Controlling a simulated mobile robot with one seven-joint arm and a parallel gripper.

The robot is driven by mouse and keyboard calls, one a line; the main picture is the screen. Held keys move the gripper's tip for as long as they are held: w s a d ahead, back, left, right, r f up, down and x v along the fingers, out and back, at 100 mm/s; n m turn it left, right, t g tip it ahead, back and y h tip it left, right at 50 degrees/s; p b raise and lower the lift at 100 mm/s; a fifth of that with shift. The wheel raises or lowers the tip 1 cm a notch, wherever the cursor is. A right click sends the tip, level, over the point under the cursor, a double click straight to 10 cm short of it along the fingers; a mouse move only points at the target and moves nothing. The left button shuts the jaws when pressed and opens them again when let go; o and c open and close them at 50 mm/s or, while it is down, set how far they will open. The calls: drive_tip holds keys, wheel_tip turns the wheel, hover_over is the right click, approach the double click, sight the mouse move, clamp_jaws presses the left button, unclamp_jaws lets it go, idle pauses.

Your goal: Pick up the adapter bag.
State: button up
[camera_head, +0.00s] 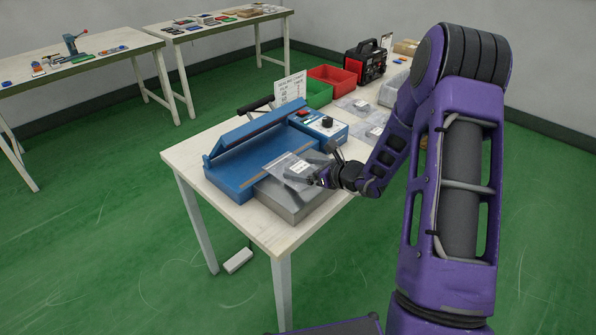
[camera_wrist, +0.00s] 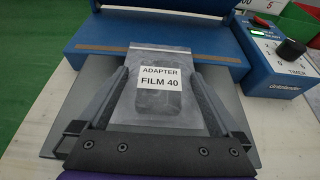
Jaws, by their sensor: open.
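The adapter bag (camera_wrist: 161,98) is a clear plastic bag with a dark item inside and a white label reading "ADAPTER FILM 40". In the head view the bag (camera_head: 290,166) lies on the blue sealing machine (camera_head: 226,168) and its grey front plate (camera_head: 291,205). My gripper (camera_wrist: 163,78) is open, with one finger on each side of the bag. The fingers look close to the bag's sides, but I cannot tell whether they touch it. In the head view my gripper (camera_head: 325,165) is at the bag's right end, partly hiding it.
The machine's timer box (camera_head: 322,124) stands behind it. A sign (camera_head: 290,88), green bin (camera_head: 318,94), red bin (camera_head: 331,79) and black-red device (camera_head: 366,62) stand farther back. More bags (camera_head: 358,105) lie on the white table (camera_head: 190,155). The table's left corner is clear.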

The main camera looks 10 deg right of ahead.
drive_tip(key=shift+x, duration=0.9)
drive_tip(key=shift+c, duration=0.3)
